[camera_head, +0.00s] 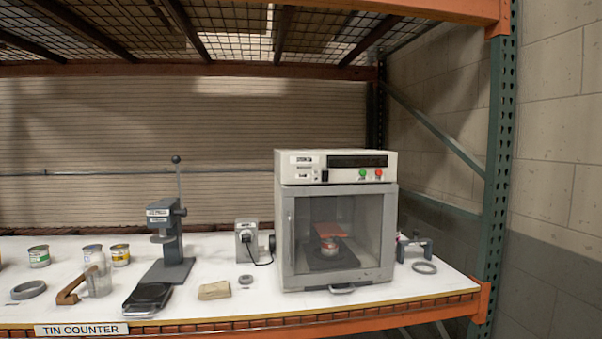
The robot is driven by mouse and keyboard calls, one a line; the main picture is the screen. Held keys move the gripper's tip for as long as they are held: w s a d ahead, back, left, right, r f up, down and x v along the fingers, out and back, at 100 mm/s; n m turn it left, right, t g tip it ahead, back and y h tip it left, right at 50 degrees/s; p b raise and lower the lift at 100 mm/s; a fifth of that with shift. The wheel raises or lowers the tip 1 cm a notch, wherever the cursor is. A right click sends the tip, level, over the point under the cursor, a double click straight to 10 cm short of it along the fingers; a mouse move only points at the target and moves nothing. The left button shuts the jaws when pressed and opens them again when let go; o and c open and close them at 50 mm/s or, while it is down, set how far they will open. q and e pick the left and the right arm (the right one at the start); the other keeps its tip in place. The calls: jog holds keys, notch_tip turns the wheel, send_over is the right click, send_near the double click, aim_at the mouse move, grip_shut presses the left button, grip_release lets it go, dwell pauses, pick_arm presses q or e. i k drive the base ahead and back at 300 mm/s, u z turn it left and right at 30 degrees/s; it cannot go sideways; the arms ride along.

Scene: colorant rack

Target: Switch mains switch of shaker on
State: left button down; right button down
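The shaker (287,240) is a grey cabinet with a clear front door, standing on the white counter right of the middle. Its door looks closed, and a tin (329,246) shows inside under an orange-brown plate. A cream control panel (300,172) on top carries a dark display (357,161), a green button (362,173) and a red button (379,173). A small black switch (325,176) sits on the panel's left half; its position is too small to tell. Neither of my grippers is in view.
Left of the shaker stand a grey box with a black plug and cable (246,240) and a lever press (173,245). A folded cloth (214,290), a black tray (148,298) and several tins (120,255) lie further left. A clamp (414,247) and ring (424,268) are at right.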

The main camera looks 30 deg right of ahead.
aim_at(325, 173)
jog(key=z, duration=0.5)
jog(key=i, duration=0.7)
jog(key=z, duration=0.7)
